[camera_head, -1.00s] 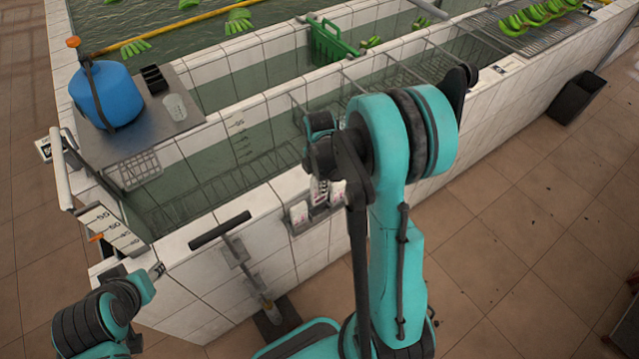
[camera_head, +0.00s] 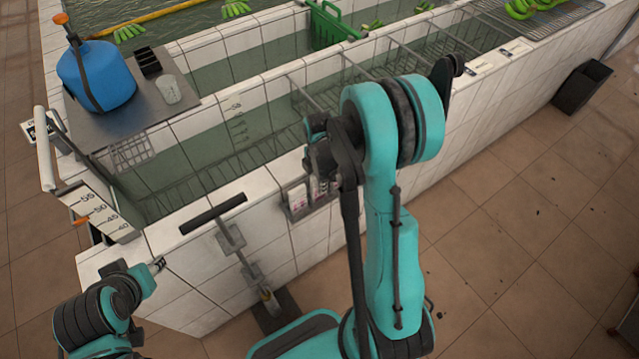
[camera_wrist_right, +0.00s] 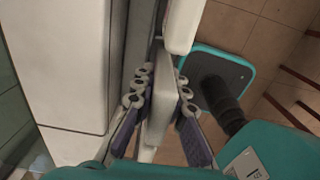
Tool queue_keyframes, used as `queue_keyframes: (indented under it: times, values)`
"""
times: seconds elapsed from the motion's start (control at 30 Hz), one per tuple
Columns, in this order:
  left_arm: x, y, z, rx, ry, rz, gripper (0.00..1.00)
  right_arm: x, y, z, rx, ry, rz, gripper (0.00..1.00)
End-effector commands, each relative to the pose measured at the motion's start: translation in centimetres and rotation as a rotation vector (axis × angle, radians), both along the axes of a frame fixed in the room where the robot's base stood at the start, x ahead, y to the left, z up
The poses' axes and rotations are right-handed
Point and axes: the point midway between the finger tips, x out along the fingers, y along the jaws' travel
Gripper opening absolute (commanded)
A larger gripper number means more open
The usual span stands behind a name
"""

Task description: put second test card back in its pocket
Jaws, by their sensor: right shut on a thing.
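The pocket rack (camera_head: 309,210) hangs on the outer face of the white tiled tank wall. A white test card with pink marks (camera_head: 297,195) sits upright in its left part. A second test card (camera_head: 318,189) stands to the right of it, below my right gripper (camera_head: 320,172). In the right wrist view my right gripper (camera_wrist_right: 162,118) is shut on this pale card (camera_wrist_right: 160,98), its fingers on both faces. Whether the card's lower edge is inside the pocket is hidden. My left gripper (camera_head: 157,265) is at the lower left, away from the cards; its jaw opening is too small to tell.
The tank wall (camera_head: 270,190) runs close beside my right gripper. A black-handled tool (camera_head: 213,214) hangs on the wall left of the rack. A blue container (camera_head: 97,78) and a clear cup (camera_head: 168,89) stand on a metal shelf. The floor (camera_head: 520,230) at right is open.

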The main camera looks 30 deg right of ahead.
Motion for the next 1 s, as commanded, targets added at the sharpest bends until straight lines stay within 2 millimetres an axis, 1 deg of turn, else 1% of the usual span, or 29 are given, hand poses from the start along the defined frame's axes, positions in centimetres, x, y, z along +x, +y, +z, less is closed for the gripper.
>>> queue_keyframes:
  times: [0.1,0.57,1.0]
  values:
    - [0.0,0.0,-0.24,0.0,0.0,0.0,0.4,0.0,0.0,-0.26,0.0,0.0,0.0,0.0]
    - [0.0,0.0,-0.29,0.0,0.0,0.0,0.4,0.01,0.0,-0.31,0.0,0.0,0.0,0.0]
    - [0.01,0.0,-0.98,0.0,0.0,0.0,0.4,0.0,0.0,-0.97,0.0,0.0,0.0,0.0]
